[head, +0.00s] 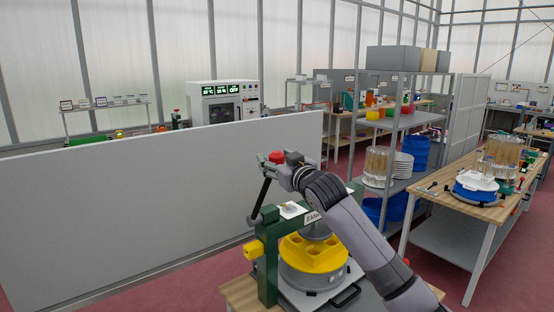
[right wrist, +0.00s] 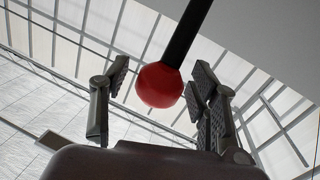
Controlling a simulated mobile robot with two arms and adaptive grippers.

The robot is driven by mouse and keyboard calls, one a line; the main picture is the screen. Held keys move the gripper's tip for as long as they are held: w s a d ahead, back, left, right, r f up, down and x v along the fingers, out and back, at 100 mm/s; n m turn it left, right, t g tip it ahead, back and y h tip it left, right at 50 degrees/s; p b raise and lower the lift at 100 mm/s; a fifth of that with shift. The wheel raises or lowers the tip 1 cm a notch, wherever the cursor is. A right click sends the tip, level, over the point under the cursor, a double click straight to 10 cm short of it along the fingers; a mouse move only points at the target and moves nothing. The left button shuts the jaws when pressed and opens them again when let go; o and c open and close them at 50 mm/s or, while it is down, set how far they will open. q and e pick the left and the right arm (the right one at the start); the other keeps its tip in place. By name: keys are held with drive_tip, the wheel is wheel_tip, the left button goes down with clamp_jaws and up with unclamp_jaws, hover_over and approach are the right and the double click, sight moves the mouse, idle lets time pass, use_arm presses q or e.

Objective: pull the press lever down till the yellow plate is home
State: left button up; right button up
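The press has a green frame (head: 268,262) and stands in the lower middle of the head view. Its black lever (head: 262,198) slants up to a red ball knob (head: 277,157). The yellow plate (head: 313,262), with several recesses, sits on a grey round base under the press head; my right arm hides part of this. My right gripper (head: 281,164) is at the knob. In the right wrist view my right gripper (right wrist: 160,98) is open, with the red knob (right wrist: 160,85) between its fingers and a gap on each side. My left gripper is not in view.
A grey partition (head: 130,210) stands left of and behind the press. Shelves (head: 400,122) stand behind, and a wooden table (head: 490,212) with a blue-based device (head: 476,187) is at right.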

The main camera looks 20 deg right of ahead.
clamp_jaws()
idle(0.5)
